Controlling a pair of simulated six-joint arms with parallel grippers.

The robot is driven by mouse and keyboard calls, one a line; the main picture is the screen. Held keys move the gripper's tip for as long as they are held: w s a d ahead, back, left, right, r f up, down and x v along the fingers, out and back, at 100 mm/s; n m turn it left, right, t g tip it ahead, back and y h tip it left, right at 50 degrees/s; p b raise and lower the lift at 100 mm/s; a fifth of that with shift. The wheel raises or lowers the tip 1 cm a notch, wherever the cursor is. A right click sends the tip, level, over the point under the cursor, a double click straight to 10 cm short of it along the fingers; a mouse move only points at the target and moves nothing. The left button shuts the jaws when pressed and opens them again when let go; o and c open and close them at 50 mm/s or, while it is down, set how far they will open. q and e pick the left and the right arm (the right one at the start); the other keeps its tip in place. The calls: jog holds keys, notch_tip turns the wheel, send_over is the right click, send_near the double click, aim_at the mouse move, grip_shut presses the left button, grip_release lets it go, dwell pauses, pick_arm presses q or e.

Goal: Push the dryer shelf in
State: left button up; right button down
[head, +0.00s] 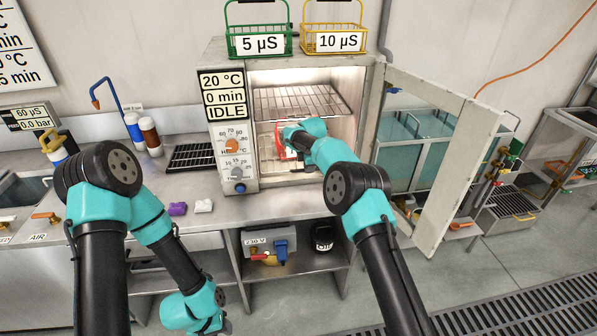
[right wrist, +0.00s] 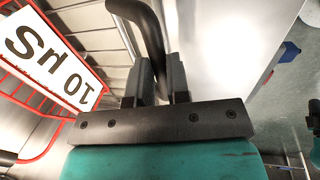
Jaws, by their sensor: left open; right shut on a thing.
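The dryer (head: 227,155) stands on the bench with its glass door (head: 455,150) swung open to the right. A wire shelf (head: 300,100) spans its upper part. Lower down, a red wire basket (head: 281,142) is partly hidden by my right arm. In the right wrist view the red basket (right wrist: 45,150) carries a 10 µS label. My right gripper (head: 290,132) reaches into the dryer. In the right wrist view it (right wrist: 160,78) is shut on a dark bent handle (right wrist: 150,30); which part the handle belongs to cannot be told. My left gripper (head: 215,322) hangs low, away from the dryer.
The open door limits room at right.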

jog(key=shift+w, duration=0.3)
jog(key=c, duration=1.1)
grip_release()
jog(key=shift+r, duration=0.1)
jog(key=s+r, duration=0.1)
jog(key=r, duration=0.7)
jog(key=s+r, duration=0.2)
jog(key=r, duration=0.7)
jog(key=shift+s+d, duration=0.2)
jog(key=shift+s, duration=0.05)
